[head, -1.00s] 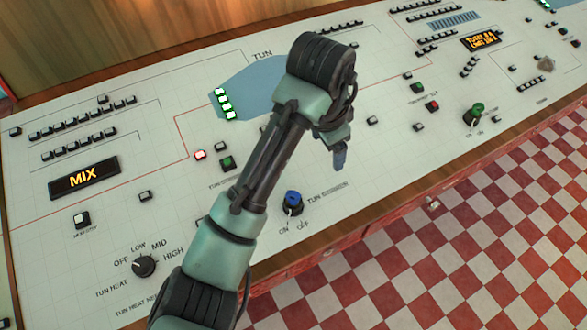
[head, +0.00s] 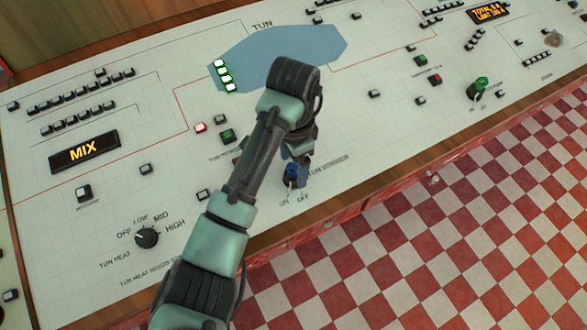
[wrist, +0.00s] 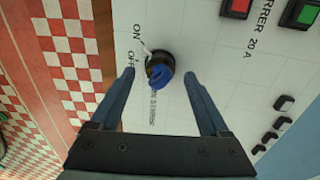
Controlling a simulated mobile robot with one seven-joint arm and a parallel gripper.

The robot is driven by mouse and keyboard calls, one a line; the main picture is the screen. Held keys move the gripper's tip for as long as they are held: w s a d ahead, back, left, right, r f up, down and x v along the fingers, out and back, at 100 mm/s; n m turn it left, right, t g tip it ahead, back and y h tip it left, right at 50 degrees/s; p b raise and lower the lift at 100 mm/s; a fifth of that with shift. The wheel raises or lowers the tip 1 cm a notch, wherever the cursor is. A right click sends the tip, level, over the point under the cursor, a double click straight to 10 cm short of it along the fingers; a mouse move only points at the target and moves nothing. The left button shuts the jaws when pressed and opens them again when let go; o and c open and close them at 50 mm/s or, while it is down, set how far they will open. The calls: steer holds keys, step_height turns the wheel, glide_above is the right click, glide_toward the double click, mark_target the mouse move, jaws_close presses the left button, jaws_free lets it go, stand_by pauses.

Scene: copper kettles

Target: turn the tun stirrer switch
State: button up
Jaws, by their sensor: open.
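The tun stirrer switch (wrist: 159,72) is a blue-topped rotary knob on a dark round base with a white pointer. In the wrist view its pointer is toward the ON label (wrist: 138,31), with OFF beside it. My gripper (wrist: 165,76) is open, with one blue finger on each side of the knob, and gaps show between the fingers and the knob. In the head view the switch (head: 291,173) is partly hidden by my gripper (head: 296,178), which is over it. I cannot tell from the views how deep the fingers reach around it.
A red button (wrist: 236,7) and a green button (wrist: 301,13) are near the switch on the panel. A black TUN HEAT knob (head: 147,237) and a green-topped knob (head: 480,86) stand farther off. The panel's wooden front edge (head: 345,203) is close by, above the checkered floor.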

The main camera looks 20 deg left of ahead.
steer(key=shift+f, duration=1.15)
jaws_close()
